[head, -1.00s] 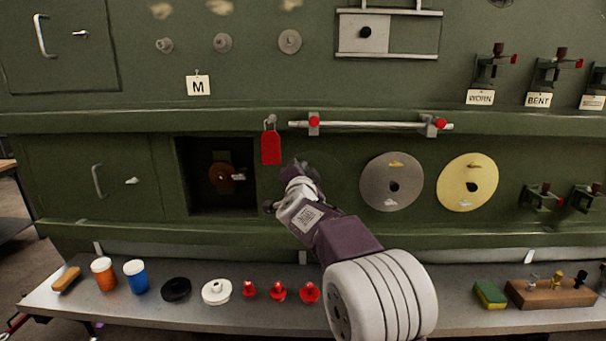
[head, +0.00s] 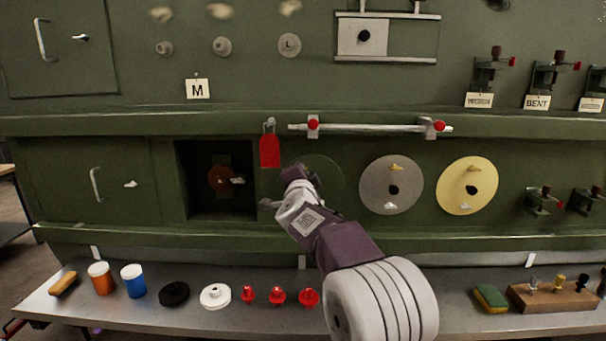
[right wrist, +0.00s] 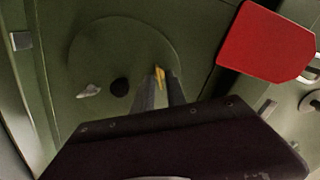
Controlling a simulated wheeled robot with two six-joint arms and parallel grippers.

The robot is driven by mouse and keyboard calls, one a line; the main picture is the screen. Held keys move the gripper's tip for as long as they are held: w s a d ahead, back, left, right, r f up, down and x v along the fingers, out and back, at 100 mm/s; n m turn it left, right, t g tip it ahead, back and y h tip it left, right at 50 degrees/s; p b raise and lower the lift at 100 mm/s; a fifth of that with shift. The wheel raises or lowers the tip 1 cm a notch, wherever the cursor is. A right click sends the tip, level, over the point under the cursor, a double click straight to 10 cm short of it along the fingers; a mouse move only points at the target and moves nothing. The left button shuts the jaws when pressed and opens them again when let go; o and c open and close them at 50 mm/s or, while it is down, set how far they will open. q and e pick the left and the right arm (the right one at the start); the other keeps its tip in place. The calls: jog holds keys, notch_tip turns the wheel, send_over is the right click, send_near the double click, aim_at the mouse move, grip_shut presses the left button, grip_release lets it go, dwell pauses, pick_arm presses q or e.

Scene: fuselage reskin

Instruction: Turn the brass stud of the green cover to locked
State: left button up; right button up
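The green cover (head: 328,180) is a round disc set flush in the green lower panel, partly hidden behind my right arm in the head view. In the right wrist view the cover (right wrist: 115,48) shows a black centre hole (right wrist: 120,86), a pale grey stud (right wrist: 88,91) and the brass stud (right wrist: 160,76). My right gripper (head: 309,174) is at the cover. In the right wrist view its fingers (right wrist: 162,88) stand on either side of the brass stud, a narrow gap apart, seemingly without gripping it. My left gripper is not in view.
A red tag (head: 269,151) hangs close to the upper left of the cover. A rail (head: 370,127) runs above. A grey disc (head: 391,184) and a yellow disc (head: 467,185) sit to the right. An open recess (head: 196,200) lies left. The bench (head: 400,290) below holds several small items.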

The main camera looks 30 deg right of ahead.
dwell(0.3)
jog(key=v, duration=0.9)
jog(key=shift+b, duration=0.45)
jog(key=shift+a, duration=0.1)
